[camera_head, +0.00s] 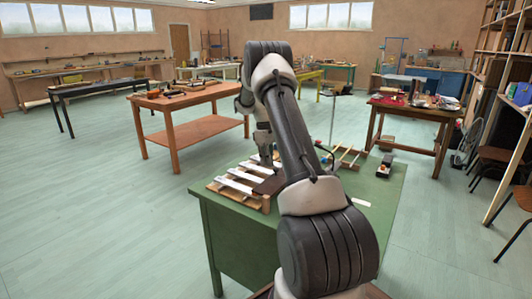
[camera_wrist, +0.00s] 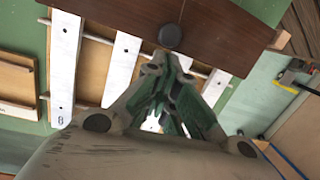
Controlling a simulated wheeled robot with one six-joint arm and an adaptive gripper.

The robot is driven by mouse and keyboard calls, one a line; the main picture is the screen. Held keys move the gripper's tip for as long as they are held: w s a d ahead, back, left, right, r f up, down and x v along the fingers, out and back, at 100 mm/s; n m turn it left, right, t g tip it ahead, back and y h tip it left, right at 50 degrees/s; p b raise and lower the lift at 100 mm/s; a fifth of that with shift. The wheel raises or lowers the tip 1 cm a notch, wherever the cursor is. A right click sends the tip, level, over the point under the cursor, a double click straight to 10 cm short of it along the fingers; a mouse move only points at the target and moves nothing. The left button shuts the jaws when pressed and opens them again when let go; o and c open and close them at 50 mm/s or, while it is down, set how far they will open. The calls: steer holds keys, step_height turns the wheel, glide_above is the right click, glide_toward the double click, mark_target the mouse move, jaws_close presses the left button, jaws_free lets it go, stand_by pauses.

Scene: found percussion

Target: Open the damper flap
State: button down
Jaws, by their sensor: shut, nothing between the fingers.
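The damper flap is a dark brown panel (camera_wrist: 225,28) with a round dark knob (camera_wrist: 170,37) at its near edge, in the wrist view. It covers part of the white metal bars (camera_wrist: 122,68) of a bar instrument. In the head view the flap (camera_head: 270,185) shows beside the bars (camera_head: 240,178), on the green table, partly behind my arm. My gripper (camera_wrist: 163,66) is shut and empty, its fingertips close to the knob. I cannot tell whether they touch it. The flap's hinge and how far it is tilted are not clear.
The green table (camera_head: 375,215) also holds a wooden rack with rods (camera_head: 347,158) and a small dark box (camera_head: 384,166) to the right. The table's front right is mostly clear. An orange workbench (camera_head: 180,103) stands behind to the left, with open floor between.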

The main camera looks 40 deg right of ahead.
steer(key=shift+s+f, duration=0.2)
steer(key=shift+f, duration=1.25)
steer(key=shift+r, duration=0.1)
steer(key=shift+s+r+t, duration=0.15)
steer(key=shift+r+t, duration=0.15)
steer(key=shift+t, duration=0.1)
